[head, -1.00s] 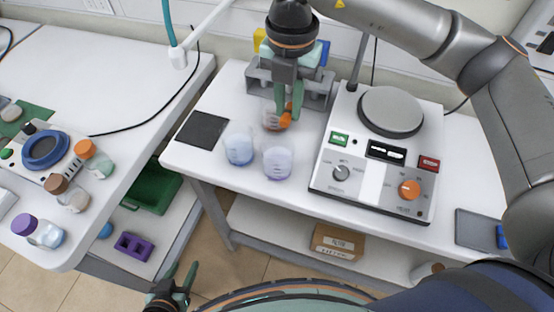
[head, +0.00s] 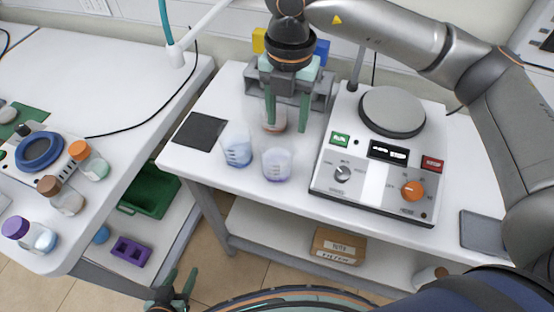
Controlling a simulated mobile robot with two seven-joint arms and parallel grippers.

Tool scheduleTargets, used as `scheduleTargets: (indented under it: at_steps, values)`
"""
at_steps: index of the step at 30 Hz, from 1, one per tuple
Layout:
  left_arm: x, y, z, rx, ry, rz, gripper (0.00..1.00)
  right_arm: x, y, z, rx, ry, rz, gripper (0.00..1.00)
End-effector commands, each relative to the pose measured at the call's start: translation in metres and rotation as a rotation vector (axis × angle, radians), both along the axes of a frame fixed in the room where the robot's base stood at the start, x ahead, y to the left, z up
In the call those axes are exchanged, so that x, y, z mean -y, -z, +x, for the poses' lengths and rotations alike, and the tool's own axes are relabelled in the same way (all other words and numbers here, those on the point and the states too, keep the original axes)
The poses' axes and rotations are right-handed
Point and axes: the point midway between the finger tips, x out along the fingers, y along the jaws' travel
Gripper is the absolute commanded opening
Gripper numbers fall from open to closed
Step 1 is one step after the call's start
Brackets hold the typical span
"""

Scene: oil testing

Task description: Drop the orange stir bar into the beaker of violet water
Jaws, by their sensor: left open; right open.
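The beaker of violet water (head: 277,165) stands near the front edge of the right table, with a beaker of blue water (head: 237,150) to its left. A third beaker (head: 274,120), with a reddish-orange content low inside, stands behind them. My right gripper (head: 287,128) is open and points down just behind the violet beaker, its fingers partly overlapping the third beaker. No separate orange stir bar shows; I cannot tell whether it is inside a beaker. My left gripper (head: 181,277) is open, low in front of the tables.
A hotplate stirrer (head: 391,112) with an orange knob stands to the right. A grey rack (head: 324,92) is behind my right gripper. A black pad (head: 200,131) lies at left and a grey tray (head: 484,231) at right. Capped jars (head: 88,160) stand on the left table.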

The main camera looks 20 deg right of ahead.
Motion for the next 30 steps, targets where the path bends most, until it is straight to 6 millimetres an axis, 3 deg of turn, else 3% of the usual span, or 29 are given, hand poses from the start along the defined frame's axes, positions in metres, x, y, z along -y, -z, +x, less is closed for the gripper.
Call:
scheduleTargets:
  at_steps: [8,21,30]
  values:
    - [0.0,0.002,0.0,0.0,0.0,0.0,0.5,0.0,-0.012,0.001,0.003,0.001,0.001,0.56]
    - [0.0,0.007,0.0,0.0,0.0,0.0,0.5,0.0,-0.102,0.0,0.004,0.001,-0.001,0.56]
    - [0.0,0.005,0.0,0.0,0.0,0.0,0.5,0.0,-0.124,0.0,0.0,0.0,0.0,0.56]
